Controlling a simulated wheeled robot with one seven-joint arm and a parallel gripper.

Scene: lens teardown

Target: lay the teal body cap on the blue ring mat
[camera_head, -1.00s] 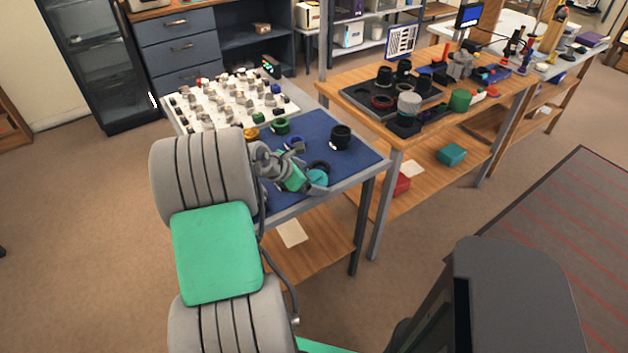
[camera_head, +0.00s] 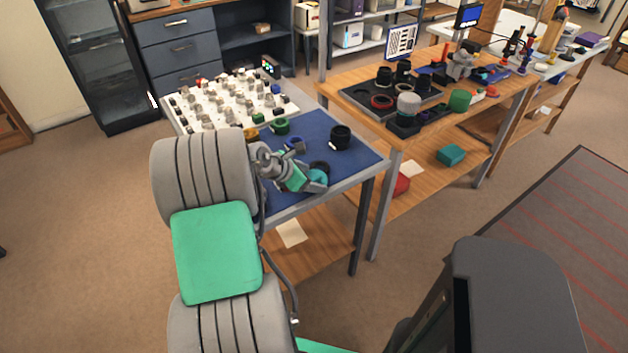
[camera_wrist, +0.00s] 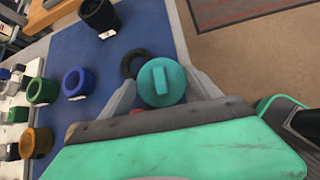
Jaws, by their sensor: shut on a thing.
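The teal body cap (camera_wrist: 162,82) is a round disc with a raised bar across its top. It is between the fingers of my gripper (camera_wrist: 165,92), which is shut on it; it also shows in the head view (camera_head: 319,176). The blue mat (camera_wrist: 72,42) covers the tabletop under and around my gripper, and shows in the head view too (camera_head: 315,130). The cap is over the mat's near right part. Whether it touches the mat I cannot tell. A black ring (camera_wrist: 133,62) lies on the mat beside the cap and is partly hidden by it.
On the mat are a blue ring (camera_wrist: 78,82), a green ring (camera_wrist: 43,91), a gold ring (camera_wrist: 36,143) and a black cylinder (camera_wrist: 99,15). A white board (camera_head: 215,108) with many small parts is at the back left. A wooden bench (camera_head: 335,77) stands to the right.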

